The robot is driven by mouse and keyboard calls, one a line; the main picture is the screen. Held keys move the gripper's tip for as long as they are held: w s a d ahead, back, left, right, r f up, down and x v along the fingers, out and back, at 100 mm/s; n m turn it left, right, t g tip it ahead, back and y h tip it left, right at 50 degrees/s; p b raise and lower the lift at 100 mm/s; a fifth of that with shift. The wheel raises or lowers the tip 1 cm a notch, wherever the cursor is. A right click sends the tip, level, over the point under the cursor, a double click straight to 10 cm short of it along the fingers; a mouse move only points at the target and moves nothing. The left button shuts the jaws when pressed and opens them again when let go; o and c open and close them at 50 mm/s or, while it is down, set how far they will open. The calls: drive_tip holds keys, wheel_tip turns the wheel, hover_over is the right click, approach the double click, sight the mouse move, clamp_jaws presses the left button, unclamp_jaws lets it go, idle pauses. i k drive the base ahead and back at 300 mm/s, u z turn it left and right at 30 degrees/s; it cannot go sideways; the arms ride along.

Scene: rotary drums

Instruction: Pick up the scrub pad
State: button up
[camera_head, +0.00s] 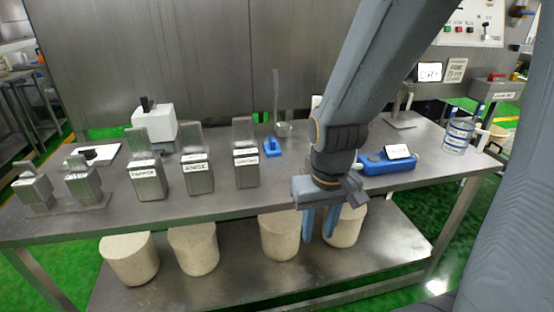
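I cannot make out a scrub pad with certainty. A small blue item (272,147) stands on the metal table behind the labelled boxes, but it is too small to identify. A longer blue tray-like item (385,166) with a white label card lies to the right of my arm. My gripper (320,238) points down at the table's front edge, with its two blue fingers apart and nothing seen between them. My arm hides part of the table behind it.
Several labelled metal boxes (198,175) stand on the left half of the metal table (225,208). A white box (154,128) is behind them. A clear container (458,135) stands at the right end. Several pale drums (280,236) sit on the lower shelf.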

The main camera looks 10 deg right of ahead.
sight(272, 148)
drive_tip(key=u, duration=1.75)
drive_tip(key=i, duration=0.95)
drive_tip(key=z, duration=1.3)
